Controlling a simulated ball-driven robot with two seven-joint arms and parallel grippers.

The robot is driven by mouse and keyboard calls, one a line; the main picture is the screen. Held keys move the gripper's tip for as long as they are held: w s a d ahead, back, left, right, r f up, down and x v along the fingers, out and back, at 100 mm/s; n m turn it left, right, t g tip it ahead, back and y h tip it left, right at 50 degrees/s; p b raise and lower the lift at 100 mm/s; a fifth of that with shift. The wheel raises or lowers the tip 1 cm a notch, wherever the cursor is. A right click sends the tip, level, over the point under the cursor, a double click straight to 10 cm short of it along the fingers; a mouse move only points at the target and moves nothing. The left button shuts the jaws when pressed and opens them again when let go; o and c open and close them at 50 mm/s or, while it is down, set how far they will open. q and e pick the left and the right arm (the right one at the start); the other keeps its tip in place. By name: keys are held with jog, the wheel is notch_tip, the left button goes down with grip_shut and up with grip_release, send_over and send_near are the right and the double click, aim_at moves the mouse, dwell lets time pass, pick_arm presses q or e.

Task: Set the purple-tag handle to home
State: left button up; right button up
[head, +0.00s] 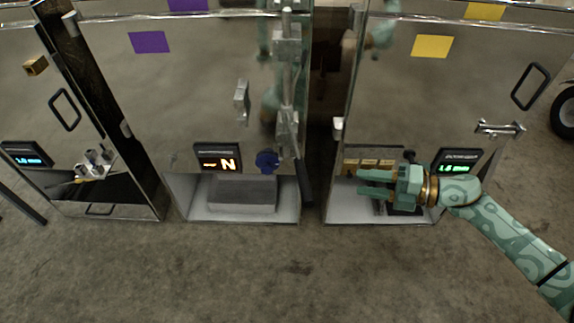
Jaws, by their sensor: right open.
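The purple tag (149,42) is on the middle shiny metal door. A long silver lever handle (287,110) hangs close to upright along that door's right edge, with a dark lower end. A smaller silver fitting shows to its left on the mirror-like door; I cannot tell whether it is a reflection. My right gripper (361,182) is open and empty, with its fingers pointing left. It is in front of the lower yellow-tag unit, to the right of the lever and apart from it. My left gripper is not in view.
Below the purple-tag door are a display (218,159) showing an orange N and a blue knob (267,162). The right door has a yellow tag (432,46), a silver latch (500,129) and a green display (459,162). The concrete floor (240,275) in front is clear.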

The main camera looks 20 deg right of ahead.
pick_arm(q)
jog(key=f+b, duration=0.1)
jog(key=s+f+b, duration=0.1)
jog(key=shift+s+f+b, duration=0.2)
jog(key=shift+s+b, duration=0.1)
pick_arm(e)
jog(key=w+a+f, duration=0.1)
jog(key=w+a, duration=0.2)
jog(key=a, duration=0.4)
jog(key=w+a+f+n, duration=0.1)
jog(key=w+a, duration=0.2)
jog(key=a, duration=0.5)
jog(key=shift+w+f+g+y, duration=0.15)
jog(key=shift+f+g+y, duration=0.15)
jog(key=shift+g+y, duration=0.1)
grip_shut()
